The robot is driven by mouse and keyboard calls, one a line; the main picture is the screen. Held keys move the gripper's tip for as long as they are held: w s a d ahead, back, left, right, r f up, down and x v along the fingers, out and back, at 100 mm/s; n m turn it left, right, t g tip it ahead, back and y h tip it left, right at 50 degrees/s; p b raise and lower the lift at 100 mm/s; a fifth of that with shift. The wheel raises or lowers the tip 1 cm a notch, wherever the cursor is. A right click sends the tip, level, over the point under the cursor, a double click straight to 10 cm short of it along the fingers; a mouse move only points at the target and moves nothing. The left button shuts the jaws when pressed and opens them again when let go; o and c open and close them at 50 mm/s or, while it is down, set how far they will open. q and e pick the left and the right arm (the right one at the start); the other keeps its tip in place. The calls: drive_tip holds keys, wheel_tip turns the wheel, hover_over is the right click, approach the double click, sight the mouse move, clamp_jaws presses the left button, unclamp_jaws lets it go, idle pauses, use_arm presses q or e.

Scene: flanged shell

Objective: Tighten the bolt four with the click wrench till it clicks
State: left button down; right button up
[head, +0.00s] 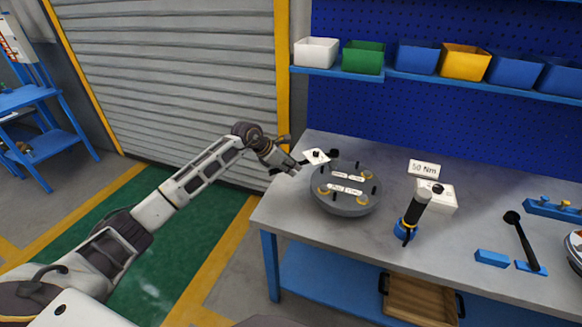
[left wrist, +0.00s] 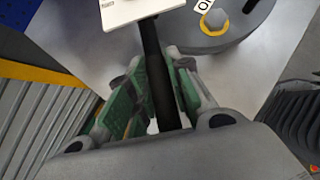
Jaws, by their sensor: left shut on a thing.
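My left gripper (head: 288,168) is at the table's left edge, beside the round grey flanged shell (head: 345,208). In the left wrist view its green-padded fingers (left wrist: 160,105) are shut on a black shaft, which looks like the wrench (left wrist: 153,60). A white plate (left wrist: 128,10) with dark print sits at the far end of that shaft. In the head view the plate (head: 315,157) is left of the shell's top. The shell bears white labels, dark studs and yellow-ringed bolts; one ringed bolt (left wrist: 214,20) shows in the wrist view. Bolt numbers are too small to read. My right gripper is out of view.
A black-handled tool (head: 416,210) stands in a blue holder right of the shell, by a white box (head: 438,197) and a "50 Nm" sign (head: 424,167). Another black tool (head: 523,240) lies at the right. Bins line the shelf. The table's (head: 300,230) front-left corner is clear.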

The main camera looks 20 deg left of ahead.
use_arm(q)
drive_tip(key=shift+f+b, duration=0.65)
drive_tip(key=shift+f, duration=0.2)
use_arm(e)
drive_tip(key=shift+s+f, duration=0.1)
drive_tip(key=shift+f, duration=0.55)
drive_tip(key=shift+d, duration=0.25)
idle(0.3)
use_arm(q)
drive_tip(key=shift+w, duration=0.1)
drive_tip(key=shift+w+a+f, duration=0.1)
drive_tip(key=shift+a, duration=0.05)
drive_tip(key=shift+w+a+m+b, duration=0.2)
drive_tip(key=shift+m+b, duration=0.1)
drive_tip(key=shift+b, duration=0.2)
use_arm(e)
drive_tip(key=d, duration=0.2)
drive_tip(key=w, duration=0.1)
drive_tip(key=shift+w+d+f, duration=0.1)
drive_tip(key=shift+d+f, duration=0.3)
use_arm(q)
drive_tip(key=shift+f, duration=0.1)
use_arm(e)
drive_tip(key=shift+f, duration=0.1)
use_arm(q)
drive_tip(key=shift+w+a, duration=0.15)
drive_tip(key=shift+a, duration=0.05)
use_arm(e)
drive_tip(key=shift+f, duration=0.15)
